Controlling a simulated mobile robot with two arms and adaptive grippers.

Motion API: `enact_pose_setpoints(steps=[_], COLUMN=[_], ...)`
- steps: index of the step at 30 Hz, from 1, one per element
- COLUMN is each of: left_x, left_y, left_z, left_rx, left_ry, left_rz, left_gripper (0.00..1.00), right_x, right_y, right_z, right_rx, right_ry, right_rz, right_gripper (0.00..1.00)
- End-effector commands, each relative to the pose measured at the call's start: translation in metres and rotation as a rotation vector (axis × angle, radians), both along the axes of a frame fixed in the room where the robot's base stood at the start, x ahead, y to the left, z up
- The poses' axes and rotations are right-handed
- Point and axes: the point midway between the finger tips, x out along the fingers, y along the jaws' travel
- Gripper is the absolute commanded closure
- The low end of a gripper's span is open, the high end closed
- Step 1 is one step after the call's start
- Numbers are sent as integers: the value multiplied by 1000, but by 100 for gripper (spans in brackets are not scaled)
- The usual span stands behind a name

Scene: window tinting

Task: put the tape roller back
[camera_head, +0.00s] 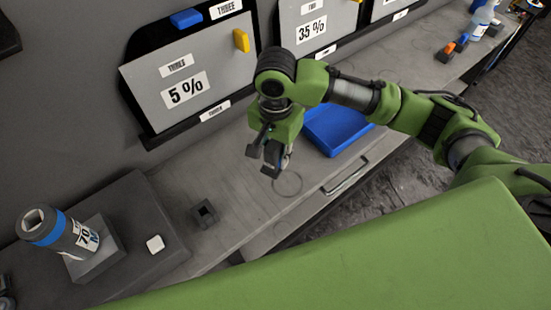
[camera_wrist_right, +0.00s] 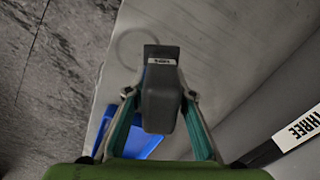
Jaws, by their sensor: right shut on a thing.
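My right gripper (camera_head: 272,160) is shut on a dark grey block-shaped thing with a small white label, which I take to be the tape roller (camera_wrist_right: 160,95). In the right wrist view, both fingers of my right gripper (camera_wrist_right: 160,120) press its sides. The label is too small to read surely. In the head view the tape roller (camera_head: 273,154) hangs above the grey bench, mostly covered by the fingers. A thin ring outline (camera_head: 287,183) is on the bench just below and right of it; whether they touch cannot be told. My left gripper is not in view.
A blue tray (camera_head: 338,128) lies behind the gripper. A small black square holder (camera_head: 204,212) stands to the left. A grey block (camera_head: 100,262) with a blue-banded bottle is at the far left. Orange-and-grey tools (camera_head: 453,49) are at the far right. Film panels (camera_head: 190,75) line the wall.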

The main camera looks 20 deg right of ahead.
Motion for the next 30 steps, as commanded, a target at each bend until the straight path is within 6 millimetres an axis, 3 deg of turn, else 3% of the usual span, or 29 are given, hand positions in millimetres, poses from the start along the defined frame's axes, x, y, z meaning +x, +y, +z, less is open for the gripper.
enact_pose_setpoints(steps=[7, 14, 25, 26, 27, 30], left_x=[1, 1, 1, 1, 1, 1], left_y=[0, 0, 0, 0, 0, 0], left_z=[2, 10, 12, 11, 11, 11], left_rx=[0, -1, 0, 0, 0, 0], left_ry=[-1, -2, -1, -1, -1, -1], left_rz=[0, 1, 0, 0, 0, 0], left_gripper=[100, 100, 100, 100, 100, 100], right_x=[15, 14, 14, 14, 14, 14], right_y=[-5, -4, -4, -4, -4, -4], right_z=[-18, -45, -50, -50, -50, -50], right_rx=[0, -1, 1, 1, 1, 1], right_ry=[1, -1, 0, 0, 0, 0], right_rz=[-2, 1, 1, 1, 1, 1], right_gripper=[100, 100, 100, 69, 60, 60])
